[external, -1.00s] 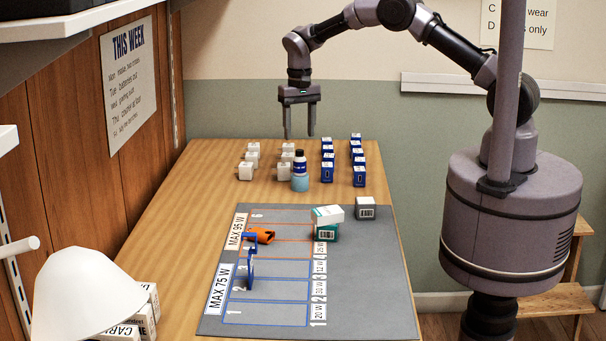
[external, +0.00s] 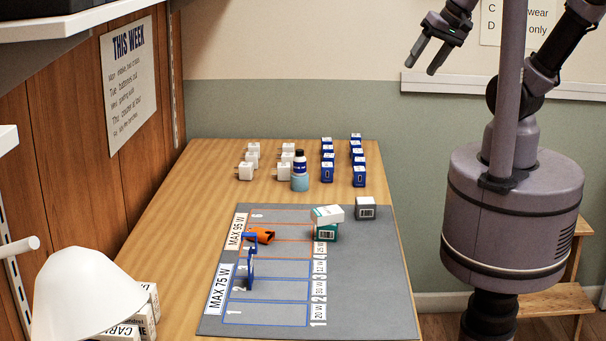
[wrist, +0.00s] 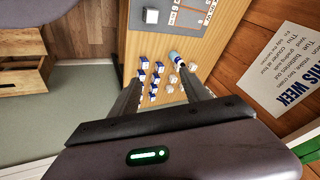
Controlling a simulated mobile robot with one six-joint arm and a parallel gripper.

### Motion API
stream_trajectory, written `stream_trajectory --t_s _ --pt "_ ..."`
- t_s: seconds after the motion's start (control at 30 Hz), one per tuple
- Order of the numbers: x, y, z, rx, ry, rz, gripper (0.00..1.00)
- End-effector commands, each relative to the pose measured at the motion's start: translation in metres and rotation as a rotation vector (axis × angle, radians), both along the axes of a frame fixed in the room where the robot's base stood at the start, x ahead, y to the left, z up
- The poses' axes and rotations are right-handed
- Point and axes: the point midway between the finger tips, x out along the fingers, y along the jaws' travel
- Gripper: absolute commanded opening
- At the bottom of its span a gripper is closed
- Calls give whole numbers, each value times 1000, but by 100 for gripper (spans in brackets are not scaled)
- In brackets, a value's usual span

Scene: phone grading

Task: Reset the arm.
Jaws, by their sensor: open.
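My gripper (external: 432,54) is open and empty, raised high at the upper right of the external view, clear of the table. Its two fingers (wrist: 160,100) also show in the wrist view, apart, with the far table and its small blocks seen between and beyond them. My arm is folded back near its column. The gripper touches nothing.
The wooden table (external: 190,190) holds white chargers (external: 246,172), blue-and-white blocks (external: 359,175) and a small bottle (external: 300,165). A grey mat (external: 385,280) bears stacked boxes (external: 327,215), a grey box (external: 366,208), an orange item (external: 262,235) and a blue stand (external: 251,262). A white lamp shade (external: 85,295) is front left.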

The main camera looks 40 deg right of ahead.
Motion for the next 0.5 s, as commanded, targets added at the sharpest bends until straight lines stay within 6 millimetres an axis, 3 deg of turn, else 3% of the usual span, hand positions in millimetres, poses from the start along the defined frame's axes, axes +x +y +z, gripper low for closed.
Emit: stream_trajectory --t_s 0.1,0.37,0.5 --pt "-15 -1 -9 2 -25 -6 55" --pt "-16 -1 -12 3 -24 -5 55" --pt "-16 -1 -49 3 -24 -4 55"
